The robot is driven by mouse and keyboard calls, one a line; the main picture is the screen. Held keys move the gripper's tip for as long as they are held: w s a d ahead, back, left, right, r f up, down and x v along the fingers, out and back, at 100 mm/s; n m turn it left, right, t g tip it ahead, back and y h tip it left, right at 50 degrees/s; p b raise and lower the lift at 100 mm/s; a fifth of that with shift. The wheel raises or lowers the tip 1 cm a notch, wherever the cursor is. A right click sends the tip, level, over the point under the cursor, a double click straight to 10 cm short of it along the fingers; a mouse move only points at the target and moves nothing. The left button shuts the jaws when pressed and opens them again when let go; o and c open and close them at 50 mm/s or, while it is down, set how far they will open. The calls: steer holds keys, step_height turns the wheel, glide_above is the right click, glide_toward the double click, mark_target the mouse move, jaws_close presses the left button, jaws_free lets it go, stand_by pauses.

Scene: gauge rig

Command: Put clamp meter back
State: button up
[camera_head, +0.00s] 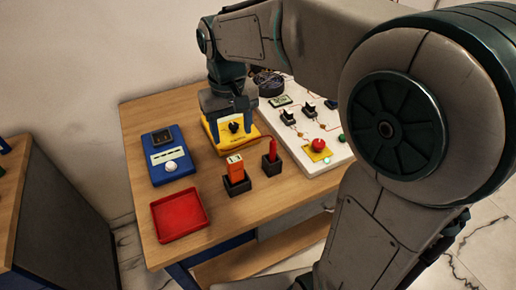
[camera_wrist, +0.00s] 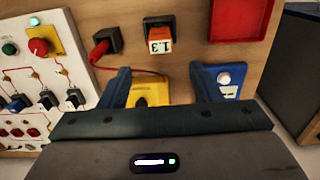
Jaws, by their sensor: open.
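An orange handheld meter (camera_head: 235,168), which looks like the clamp meter, stands upright in a black holder (camera_head: 237,186). In the wrist view the orange meter (camera_wrist: 158,47) shows a light face reading 1.3. My gripper (camera_head: 230,116) is over the yellow meter (camera_head: 231,133) with a black knob, behind the orange one. In the wrist view my gripper (camera_wrist: 162,72) has its fingers spread, with part of the yellow meter (camera_wrist: 150,93) showing between them. I cannot tell if the fingers touch it. The gripper body hides much of it.
A red probe (camera_head: 272,149) stands in another black holder, close right of the orange meter. A blue meter (camera_head: 168,156) and an empty red tray (camera_head: 180,214) lie on the left. A white circuit board (camera_head: 326,160) with a red button fills the right.

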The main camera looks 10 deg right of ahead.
steer(key=s+d+f+m+t, duration=0.3)
steer(key=s+d+f, duration=0.1)
steer(key=s+d, duration=0.8)
steer(key=shift+s, duration=0.2)
stand_by(0.8)
